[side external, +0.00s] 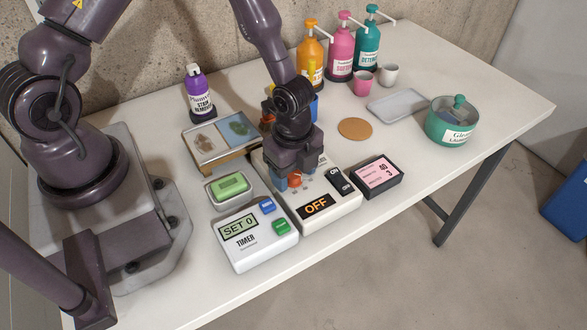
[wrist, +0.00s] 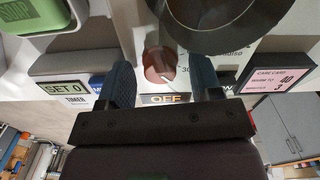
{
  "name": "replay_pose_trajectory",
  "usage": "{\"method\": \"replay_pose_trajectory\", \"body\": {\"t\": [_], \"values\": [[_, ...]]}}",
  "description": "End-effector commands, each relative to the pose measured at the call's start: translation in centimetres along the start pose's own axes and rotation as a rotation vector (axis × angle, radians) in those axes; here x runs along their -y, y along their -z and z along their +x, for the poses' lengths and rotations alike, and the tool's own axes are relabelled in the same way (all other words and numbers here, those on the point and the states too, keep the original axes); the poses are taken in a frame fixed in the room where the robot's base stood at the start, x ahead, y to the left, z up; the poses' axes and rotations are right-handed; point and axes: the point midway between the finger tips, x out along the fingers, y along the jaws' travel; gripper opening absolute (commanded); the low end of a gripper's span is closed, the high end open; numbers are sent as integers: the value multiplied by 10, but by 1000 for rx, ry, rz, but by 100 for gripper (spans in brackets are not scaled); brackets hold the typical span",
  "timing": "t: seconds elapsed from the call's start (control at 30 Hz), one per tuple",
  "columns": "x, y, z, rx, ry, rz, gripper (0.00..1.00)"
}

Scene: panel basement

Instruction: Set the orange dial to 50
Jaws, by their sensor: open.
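The orange dial (side external: 295,180) is on the front of a white panel unit (side external: 338,206) whose black display reads OFF. It also shows as a reddish-orange round knob in the wrist view (wrist: 160,66), with a pale pointer line. A printed 30 is beside the knob; the dial's exact setting is too small to tell. My gripper (side external: 291,181) is low over the panel, with its fingers around the dial. In the wrist view my gripper (wrist: 164,82) is open, one finger left and one right of the knob, with visible gaps. Part of the scale is hidden.
A timer (side external: 250,238) reading SET 0 is left of the panel; a pink-screened care card (side external: 376,175) is right. A green soap bar (side external: 231,184) lies in a dish behind the timer. A dark round vessel (wrist: 225,22) is close beyond the knob. Pump bottles (side external: 341,50) stand at the back.

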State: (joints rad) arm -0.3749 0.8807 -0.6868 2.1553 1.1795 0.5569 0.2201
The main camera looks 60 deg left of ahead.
Motion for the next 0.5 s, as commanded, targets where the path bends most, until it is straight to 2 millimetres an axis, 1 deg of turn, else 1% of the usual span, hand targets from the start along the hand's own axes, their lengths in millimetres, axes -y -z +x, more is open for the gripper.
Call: {"method": "replay_pose_trajectory", "body": {"t": [0.07,0.1,0.17,0.2,0.27,0.3,0.5], "values": [[0,0,0,0,0,0,59],[0,0,0,0,0,0,50],[0,0,0,0,0,0,36],[0,0,0,0,0,0,27],[0,0,0,0,0,0,13],[0,0,0,0,0,0,9],[0,0,-1,1,0,9,10]]}}
